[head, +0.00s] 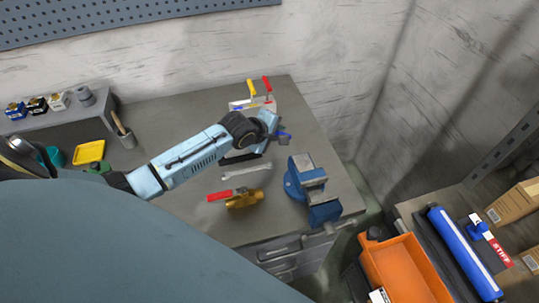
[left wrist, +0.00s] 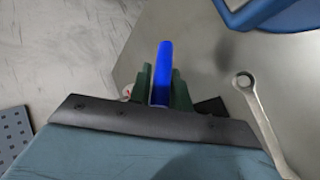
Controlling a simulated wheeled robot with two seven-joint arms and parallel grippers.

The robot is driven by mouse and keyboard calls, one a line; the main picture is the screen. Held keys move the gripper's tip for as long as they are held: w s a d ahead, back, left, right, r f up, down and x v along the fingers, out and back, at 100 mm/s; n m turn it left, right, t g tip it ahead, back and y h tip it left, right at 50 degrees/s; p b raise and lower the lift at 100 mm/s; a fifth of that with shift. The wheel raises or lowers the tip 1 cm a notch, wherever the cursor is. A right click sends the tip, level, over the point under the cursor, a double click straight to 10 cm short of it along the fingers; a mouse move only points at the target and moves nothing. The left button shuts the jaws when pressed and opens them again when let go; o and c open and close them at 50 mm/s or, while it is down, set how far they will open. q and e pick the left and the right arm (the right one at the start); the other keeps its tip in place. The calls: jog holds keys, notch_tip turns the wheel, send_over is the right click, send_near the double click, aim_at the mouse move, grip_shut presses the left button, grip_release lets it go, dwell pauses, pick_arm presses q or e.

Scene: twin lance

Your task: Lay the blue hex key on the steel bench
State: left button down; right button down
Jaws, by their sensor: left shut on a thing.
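The blue hex key (left wrist: 163,62) is held between the green fingers of my left gripper (left wrist: 160,88) in the left wrist view. Its blue part points up the picture, past the fingertips. In the head view, my left gripper (head: 277,130) is over the back part of the steel bench (head: 325,155), and a bit of blue (head: 285,136) shows at its tip. The gap between the key and the bench top cannot be told. The rest of the key is hidden by the gripper. My right gripper is not in view.
A holder with a yellow handle (head: 251,87) and a red handle (head: 267,84) stands behind the gripper. A wrench (head: 246,171), a red-handled brass valve (head: 243,199) and a blue vise (head: 305,182) are nearer. Bare bench lies right of the gripper. An orange bin (head: 405,268) is lower right.

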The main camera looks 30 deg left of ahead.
pick_arm(q)
notch_tip(320, 180, down, 4)
jog(key=b, duration=0.3)
jog(key=shift+f+b, duration=0.3)
jog(key=shift+f, duration=0.3)
jog(key=c, duration=1.5)
grip_release()
jog(key=shift+o, duration=0.2)
